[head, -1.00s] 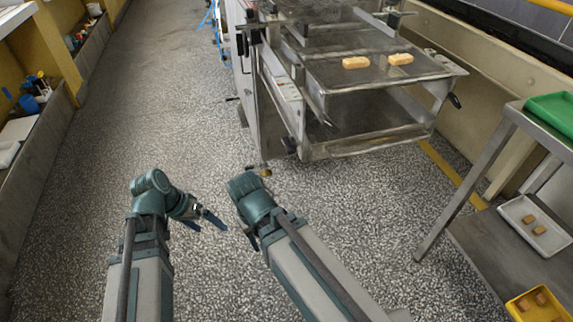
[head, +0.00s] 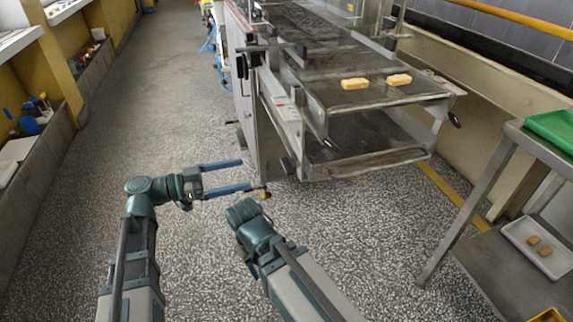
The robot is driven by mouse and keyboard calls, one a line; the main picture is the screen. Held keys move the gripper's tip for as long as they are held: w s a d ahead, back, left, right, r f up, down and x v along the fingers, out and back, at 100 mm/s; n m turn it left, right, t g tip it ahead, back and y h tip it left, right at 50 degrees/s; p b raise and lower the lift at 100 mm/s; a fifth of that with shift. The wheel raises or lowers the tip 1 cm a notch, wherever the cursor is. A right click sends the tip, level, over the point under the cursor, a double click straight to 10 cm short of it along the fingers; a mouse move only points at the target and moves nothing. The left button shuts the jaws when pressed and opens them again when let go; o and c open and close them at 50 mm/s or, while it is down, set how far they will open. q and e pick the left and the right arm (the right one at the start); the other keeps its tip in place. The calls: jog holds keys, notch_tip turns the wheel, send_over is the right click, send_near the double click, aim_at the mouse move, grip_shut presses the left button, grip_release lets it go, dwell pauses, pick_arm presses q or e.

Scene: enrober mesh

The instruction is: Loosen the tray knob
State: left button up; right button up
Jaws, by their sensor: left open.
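The enrober (head: 272,125) stands ahead with a wire-mesh belt and a lower metal tray (head: 375,140). A dark knob-like handle (head: 329,143) shows at the left by the lower tray, and another (head: 454,120) at the right end. A small brass-coloured part (head: 264,194) sits low by the machine's front left corner. I cannot tell which of these is the tray knob. My left gripper (head: 246,174) is open and empty, its two blue fingers pointing right, just left of the machine's lower corner. My right arm (head: 245,220) is folded below it; its fingers are mostly hidden.
Two pale bars (head: 355,84) lie on the enrober's upper surface. The speckled floor at the left is clear.

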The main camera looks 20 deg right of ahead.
aim_at(284, 166)
pick_arm(q)
jog(key=d, duration=1.3)
jog(key=shift+w+d, duration=0.2)
jog(key=shift+d, duration=0.05)
jog(key=c, duration=1.2)
